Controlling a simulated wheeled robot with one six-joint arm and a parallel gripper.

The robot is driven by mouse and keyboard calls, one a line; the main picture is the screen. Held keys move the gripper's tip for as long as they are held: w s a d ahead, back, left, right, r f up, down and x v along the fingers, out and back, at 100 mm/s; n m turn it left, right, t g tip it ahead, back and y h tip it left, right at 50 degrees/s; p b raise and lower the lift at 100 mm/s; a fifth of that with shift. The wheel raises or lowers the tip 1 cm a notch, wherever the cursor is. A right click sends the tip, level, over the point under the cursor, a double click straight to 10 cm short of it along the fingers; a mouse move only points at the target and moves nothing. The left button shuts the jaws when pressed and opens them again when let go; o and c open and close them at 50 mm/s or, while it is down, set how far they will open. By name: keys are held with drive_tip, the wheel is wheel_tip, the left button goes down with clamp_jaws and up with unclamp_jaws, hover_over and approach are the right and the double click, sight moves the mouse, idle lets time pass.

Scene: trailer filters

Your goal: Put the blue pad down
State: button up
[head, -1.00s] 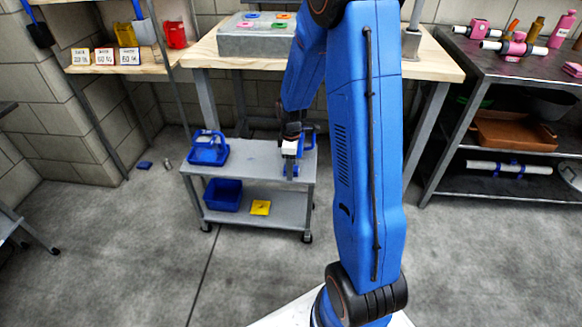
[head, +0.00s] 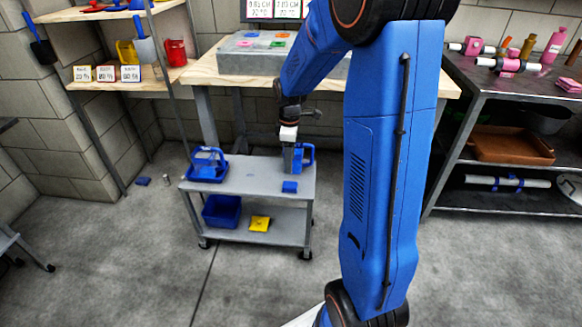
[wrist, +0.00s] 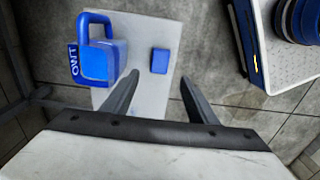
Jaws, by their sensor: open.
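A small blue pad (head: 289,187) lies flat on the grey top shelf of the cart (head: 240,180), near its front right part. It also shows in the wrist view (wrist: 160,61), apart from the fingers. My gripper (wrist: 159,80) is open and empty, with the pad framed between and beyond its fingertips. In the head view my gripper (head: 289,150) is above the cart, in front of a blue handled container (head: 298,160) that it partly hides.
A blue caddy (head: 207,165) stands on the cart's left end. A blue bin (head: 222,211) and a yellow pad (head: 260,223) are on its lower shelf. A wooden bench (head: 215,73) stands behind, a dark shelf unit (head: 450,150) at right. The floor in front is clear.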

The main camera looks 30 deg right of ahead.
drive_tip(key=s+a+r+m+t, duration=0.1)
drive_tip(key=s+a+r+m, duration=0.2)
drive_tip(key=s, duration=0.6)
drive_tip(key=s+a+r+m+t, duration=0.2)
drive_tip(key=s+a+r+m, duration=0.2)
drive_tip(key=s+r, duration=0.3)
drive_tip(key=s+a+r+m+t, duration=0.1)
drive_tip(key=s+a+r+m, duration=0.2)
drive_tip(key=s, duration=1)
wheel_tip(320, 180, up, 3)
drive_tip(key=shift+s+a+f+m+t, duration=0.15)
drive_tip(key=shift+a+f+m+t, duration=0.05)
drive_tip(key=shift+m+t, duration=0.2)
drive_tip(key=shift+o, duration=0.5)
